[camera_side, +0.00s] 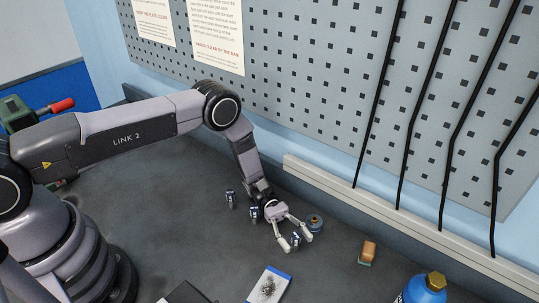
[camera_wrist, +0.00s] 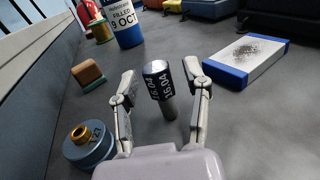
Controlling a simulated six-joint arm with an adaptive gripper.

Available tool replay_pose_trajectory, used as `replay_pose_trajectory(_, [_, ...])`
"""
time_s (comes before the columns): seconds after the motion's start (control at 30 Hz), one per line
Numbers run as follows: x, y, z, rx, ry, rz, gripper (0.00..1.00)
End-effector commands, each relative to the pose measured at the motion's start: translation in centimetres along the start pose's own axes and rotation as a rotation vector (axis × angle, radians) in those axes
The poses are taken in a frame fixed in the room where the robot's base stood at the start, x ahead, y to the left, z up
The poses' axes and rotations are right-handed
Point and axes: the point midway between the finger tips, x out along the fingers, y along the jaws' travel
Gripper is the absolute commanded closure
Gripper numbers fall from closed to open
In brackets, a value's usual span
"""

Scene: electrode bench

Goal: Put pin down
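A pin (camera_wrist: 158,84), a metal cylinder with a dark band marked 16.04, stands on the grey bench in the wrist view, tilted in the picture. It also shows in the side view (camera_side: 296,240). My gripper (camera_wrist: 163,84) is open, with one finger on each side of the pin and a visible gap at both sides. In the side view my gripper (camera_side: 297,240) is low over the bench around the pin. Two similar pins, one farther left (camera_side: 230,198) and one nearer (camera_side: 254,213), stand behind my gripper.
A blue round piece with a brass top (camera_wrist: 88,144) sits close beside my left finger. A brown block (camera_wrist: 88,75), a blue labelled bottle (camera_wrist: 124,24) and a white-and-blue pad with a dark smudge (camera_wrist: 246,62) lie farther out. The wall ledge (camera_side: 400,220) bounds the bench.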

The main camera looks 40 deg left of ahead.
Motion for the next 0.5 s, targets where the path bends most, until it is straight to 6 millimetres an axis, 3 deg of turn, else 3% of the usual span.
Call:
replay_pose_trajectory(0.27, [-0.2, 0.0, 0.4, 0.001, 0.0, 0.001, 0.53])
replay_pose_trajectory(0.5, [-4.7, 0.1, 0.3, 0.002, -0.002, 0.006, 0.53])
